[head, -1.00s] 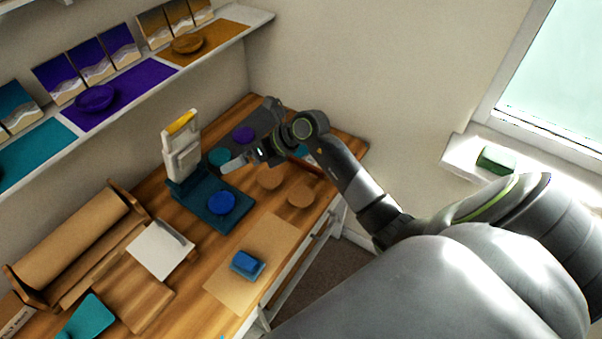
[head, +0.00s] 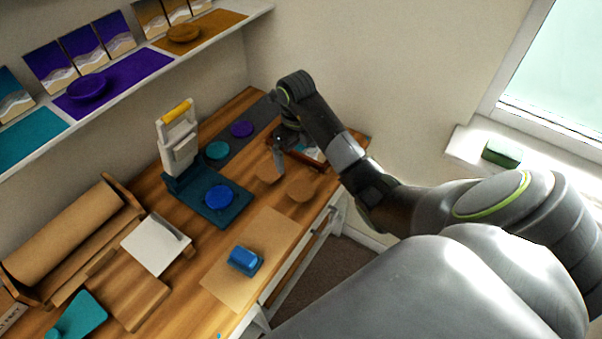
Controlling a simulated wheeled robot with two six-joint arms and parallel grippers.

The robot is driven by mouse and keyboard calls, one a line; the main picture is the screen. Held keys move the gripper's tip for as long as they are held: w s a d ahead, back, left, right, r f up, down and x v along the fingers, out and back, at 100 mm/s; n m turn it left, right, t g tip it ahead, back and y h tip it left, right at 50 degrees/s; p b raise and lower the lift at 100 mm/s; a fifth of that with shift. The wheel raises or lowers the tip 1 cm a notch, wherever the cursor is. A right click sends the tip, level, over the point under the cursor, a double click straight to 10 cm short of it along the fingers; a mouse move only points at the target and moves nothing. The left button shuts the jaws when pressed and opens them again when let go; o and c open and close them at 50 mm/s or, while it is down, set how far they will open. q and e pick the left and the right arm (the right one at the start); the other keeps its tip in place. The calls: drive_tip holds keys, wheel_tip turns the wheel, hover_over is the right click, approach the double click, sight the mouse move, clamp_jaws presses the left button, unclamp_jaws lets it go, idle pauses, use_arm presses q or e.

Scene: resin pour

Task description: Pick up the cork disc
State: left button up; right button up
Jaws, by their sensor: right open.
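Two tan cork discs lie on the wooden bench, one at the back left (head: 266,174) and one nearer the front edge (head: 300,190). My right gripper (head: 279,164) points down just above and beside the back cork disc. It is open with nothing visible between its fingers, and its fingers partly overlap that disc's right edge. Whether it touches the disc is unclear. My left gripper is out of view.
Teal (head: 217,150) and purple (head: 241,129) discs lie on a dark strip behind. A reddish tray (head: 308,160) is right of the gripper. A blue block (head: 244,260) sits on brown paper.

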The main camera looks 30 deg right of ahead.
drive_tip(key=b, duration=0.8)
hover_over(300, 189)
drive_tip(key=f, duration=0.9)
drive_tip(key=shift+w+a, duration=0.2)
drive_tip(key=shift+a, duration=0.1)
drive_tip(key=shift+s+d+f+b, duration=0.1)
drive_tip(key=shift+d+f+b, duration=0.05)
drive_tip(key=shift+f+b, duration=0.5)
drive_tip(key=shift+s+d+f, duration=0.1)
drive_tip(key=shift+s+f, duration=0.05)
drive_tip(key=shift+f, duration=0.2)
wheel_tip(300, 189, down, 2)
drive_tip(key=shift+d+f+p, duration=0.15)
drive_tip(key=shift+f+p, duration=0.05)
drive_tip(key=shift+p, duration=0.45)
drive_tip(key=shift+f, duration=0.4)
drive_tip(key=shift+f, duration=0.25)
drive_tip(key=c, duration=1)
